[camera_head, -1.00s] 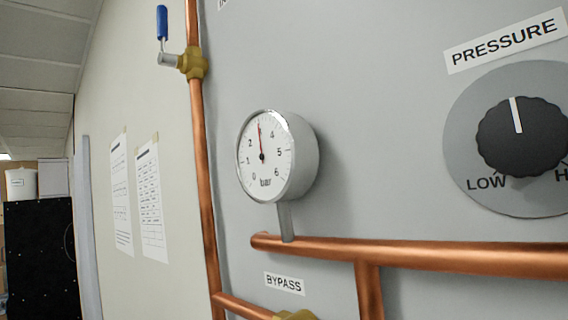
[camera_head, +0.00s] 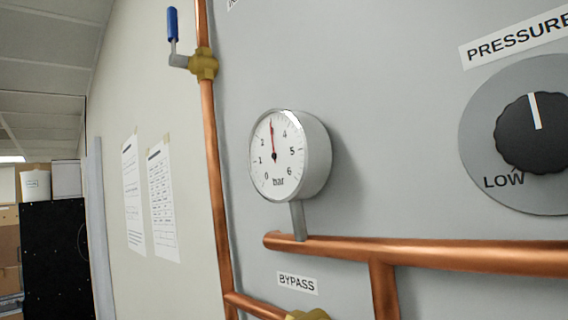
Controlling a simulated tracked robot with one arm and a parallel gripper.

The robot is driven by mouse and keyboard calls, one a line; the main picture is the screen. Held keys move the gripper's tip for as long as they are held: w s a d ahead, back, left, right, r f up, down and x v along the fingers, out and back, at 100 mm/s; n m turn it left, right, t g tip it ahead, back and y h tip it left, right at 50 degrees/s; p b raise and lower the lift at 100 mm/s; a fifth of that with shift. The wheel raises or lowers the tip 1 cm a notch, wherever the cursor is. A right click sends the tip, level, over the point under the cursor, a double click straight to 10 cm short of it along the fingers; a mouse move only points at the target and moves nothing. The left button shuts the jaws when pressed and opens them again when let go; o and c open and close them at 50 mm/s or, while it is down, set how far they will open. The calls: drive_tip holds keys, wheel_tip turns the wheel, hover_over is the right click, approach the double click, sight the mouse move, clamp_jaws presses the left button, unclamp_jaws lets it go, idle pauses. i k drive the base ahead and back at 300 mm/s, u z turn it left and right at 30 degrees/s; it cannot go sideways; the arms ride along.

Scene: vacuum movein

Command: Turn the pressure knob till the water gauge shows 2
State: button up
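The round water gauge (camera_head: 279,155) has a white dial marked 0 to 6 and "bar". Its red needle points almost straight up, at about 3, between the 2 and the 4. The black pressure knob (camera_head: 533,140) is at the right edge, on a round grey plate (camera_head: 481,140) with LOW at its lower left. The knob's white mark points up and slightly left. The right part of the knob and plate is cut off by the frame. My gripper is not in view.
Below the gauge a copper pipe (camera_head: 430,254) runs across the grey panel. A vertical copper pipe (camera_head: 214,170) on the left carries a brass valve with a blue handle (camera_head: 173,25). Papers (camera_head: 162,205) hang on the left wall; boxes stand at far left.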

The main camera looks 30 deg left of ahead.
sight(531, 133)
drive_tip(key=k, duration=1.3)
drive_tip(key=z, duration=0.15)
drive_tip(key=i, duration=0.85)
drive_tip(key=z, duration=0.3)
